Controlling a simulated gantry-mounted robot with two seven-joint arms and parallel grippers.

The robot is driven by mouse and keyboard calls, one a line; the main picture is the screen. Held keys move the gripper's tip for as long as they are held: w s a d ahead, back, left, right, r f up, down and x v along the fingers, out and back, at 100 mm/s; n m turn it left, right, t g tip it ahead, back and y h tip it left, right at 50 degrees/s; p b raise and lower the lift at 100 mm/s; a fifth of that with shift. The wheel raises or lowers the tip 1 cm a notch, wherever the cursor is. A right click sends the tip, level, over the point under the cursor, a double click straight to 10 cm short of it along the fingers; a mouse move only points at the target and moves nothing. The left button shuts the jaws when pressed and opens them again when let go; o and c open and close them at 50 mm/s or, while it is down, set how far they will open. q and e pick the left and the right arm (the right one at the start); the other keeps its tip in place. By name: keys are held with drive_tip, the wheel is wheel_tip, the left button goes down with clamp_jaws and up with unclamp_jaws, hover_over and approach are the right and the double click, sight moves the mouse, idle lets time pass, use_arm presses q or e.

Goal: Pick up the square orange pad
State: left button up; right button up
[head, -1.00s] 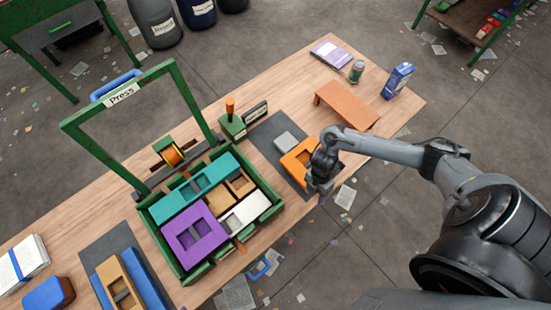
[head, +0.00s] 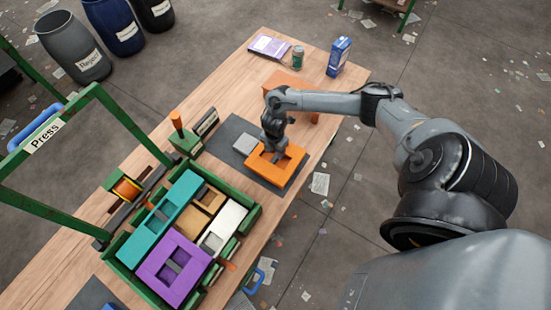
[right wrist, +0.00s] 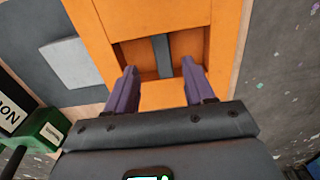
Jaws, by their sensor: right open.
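The square orange pad (head: 282,167) lies on a dark grey mat (head: 233,130) on the wooden table. It has a recessed middle crossed by a grey bar, which shows in the right wrist view (right wrist: 161,56). My right gripper (head: 272,150) is over the pad, its arm coming in from the right. In the right wrist view its two purple fingers (right wrist: 154,82) are apart, one on each side of the grey bar's line, with nothing between them. Whether the fingertips touch the pad, I cannot tell. My left gripper is not in view.
A light grey square block (head: 245,144) lies beside the pad on the mat. A green tray (head: 248,222) with teal, purple, tan and white pieces stands nearer, by the green press frame (head: 92,90). A small orange table-like stand (head: 288,81), can (head: 298,57) and blue carton (head: 338,57) are farther back.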

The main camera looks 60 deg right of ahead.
sight(276, 157)
drive_tip(key=shift+s+f, duration=0.15)
drive_tip(key=shift+f, duration=1.05)
drive_tip(key=shift+s+f, duration=0.1)
drive_tip(key=shift+f, duration=1.05)
clamp_jaws()
